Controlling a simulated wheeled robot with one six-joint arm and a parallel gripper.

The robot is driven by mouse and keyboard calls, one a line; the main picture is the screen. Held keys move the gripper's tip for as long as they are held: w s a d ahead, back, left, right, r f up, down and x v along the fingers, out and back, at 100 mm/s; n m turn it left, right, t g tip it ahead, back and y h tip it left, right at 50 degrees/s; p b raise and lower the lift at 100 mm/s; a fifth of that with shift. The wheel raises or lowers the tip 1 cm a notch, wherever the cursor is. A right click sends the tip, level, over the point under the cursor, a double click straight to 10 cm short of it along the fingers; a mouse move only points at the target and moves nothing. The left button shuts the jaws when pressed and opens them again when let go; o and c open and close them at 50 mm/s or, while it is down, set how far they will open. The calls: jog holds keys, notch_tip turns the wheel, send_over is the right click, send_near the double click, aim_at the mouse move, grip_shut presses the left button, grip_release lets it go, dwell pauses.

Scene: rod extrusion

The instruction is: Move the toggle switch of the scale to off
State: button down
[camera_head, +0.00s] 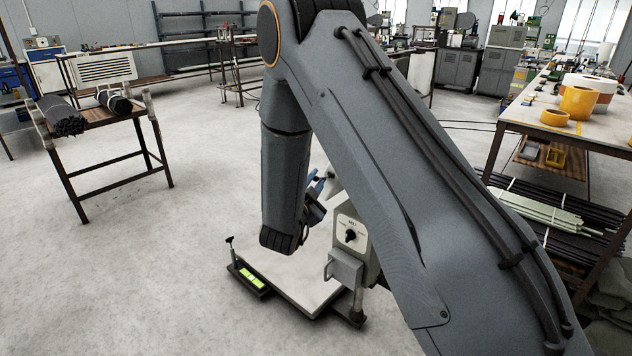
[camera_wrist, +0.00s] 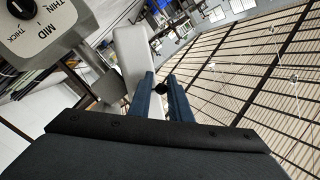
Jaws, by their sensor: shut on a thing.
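The scale or machine has a pale flat platform (camera_head: 285,262) low on the floor and a white upright housing (camera_head: 350,225) at its right side. A black dial marked THIN, MID and THICK (camera_wrist: 20,8) is on the housing. My gripper (camera_head: 317,187) is beside the housing, partly hidden by my arm. In the wrist view, its blue fingers (camera_wrist: 166,92) are closed around a small black piece (camera_wrist: 163,88) near their tips. I cannot tell whether this piece is the toggle switch. A pale tilted part (camera_wrist: 136,60) stands just beyond the fingers.
A small black-knobbed lever (camera_head: 230,243) and a bright green display (camera_head: 252,279) are at the platform's left edge. A bench with dark rods (camera_head: 95,122) stands at the left. A table with yellow rolls (camera_head: 578,103) stands at the right. Floor left of the platform is clear.

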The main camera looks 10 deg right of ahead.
jog(key=shift+w+r, duration=0.2)
jog(key=shift+r, duration=0.35)
jog(key=c, duration=1.7)
grip_release()
jog(key=shift+a, duration=0.1)
jog(key=shift+c, duration=0.2)
jog(key=shift+f, duration=0.1)
jog(key=shift+s+f, duration=0.15)
jog(key=b+v, duration=0.1)
jog(key=v, duration=0.6)
jog(key=shift+s, duration=0.35)
jog(key=shift+w+f, duration=0.1)
